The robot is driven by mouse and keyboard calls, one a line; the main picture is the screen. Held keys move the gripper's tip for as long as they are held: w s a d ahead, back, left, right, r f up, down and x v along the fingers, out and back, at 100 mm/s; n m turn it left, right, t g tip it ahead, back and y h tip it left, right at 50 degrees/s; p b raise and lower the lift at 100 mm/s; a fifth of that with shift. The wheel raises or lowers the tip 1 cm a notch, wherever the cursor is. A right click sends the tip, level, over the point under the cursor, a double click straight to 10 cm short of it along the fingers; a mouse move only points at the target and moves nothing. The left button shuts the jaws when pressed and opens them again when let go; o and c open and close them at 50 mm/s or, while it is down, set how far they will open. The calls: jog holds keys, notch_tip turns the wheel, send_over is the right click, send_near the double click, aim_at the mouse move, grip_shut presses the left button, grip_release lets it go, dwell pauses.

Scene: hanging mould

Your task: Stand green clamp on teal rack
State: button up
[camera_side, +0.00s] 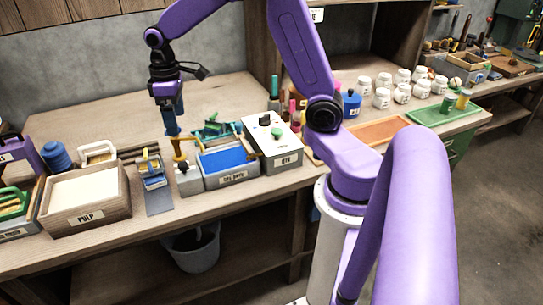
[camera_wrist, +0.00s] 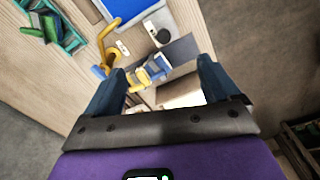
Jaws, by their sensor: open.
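My gripper (camera_side: 173,128) points down over the bench near a yellow hooked stand. In the wrist view its two blue fingers (camera_wrist: 162,70) are wide apart with nothing held between them. The teal rack (camera_wrist: 72,40) is at the upper left of the wrist view, outside the fingers. A green clamp-like piece (camera_wrist: 40,27) lies at or against it; I cannot tell whether it stands in the rack. In the side view the teal rack (camera_side: 213,130) is right of my gripper, partly hidden behind a blue-topped tray. Another green handled piece (camera_side: 12,203) is in a box at far left.
The yellow hooked stand (camera_wrist: 106,45) and a blue-and-yellow piece (camera_wrist: 148,75) are close below my fingers. The blue-topped tray (camera_side: 226,178) and a white control box (camera_side: 272,143) stand to the right. A pulp box (camera_side: 87,215) is left. The bench behind is clear.

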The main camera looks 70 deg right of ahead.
jog(key=s+a+r+n, duration=0.2)
jog(key=s+a, duration=0.4)
jog(key=s, duration=0.1)
jog(key=s+a+f+n, duration=0.1)
jog(key=s+n, duration=0.4)
jog(key=s, duration=1.7)
jog(key=shift+s+a+f, duration=0.15)
jog(key=shift+s+a, duration=0.1)
jog(key=shift+a, duration=0.25)
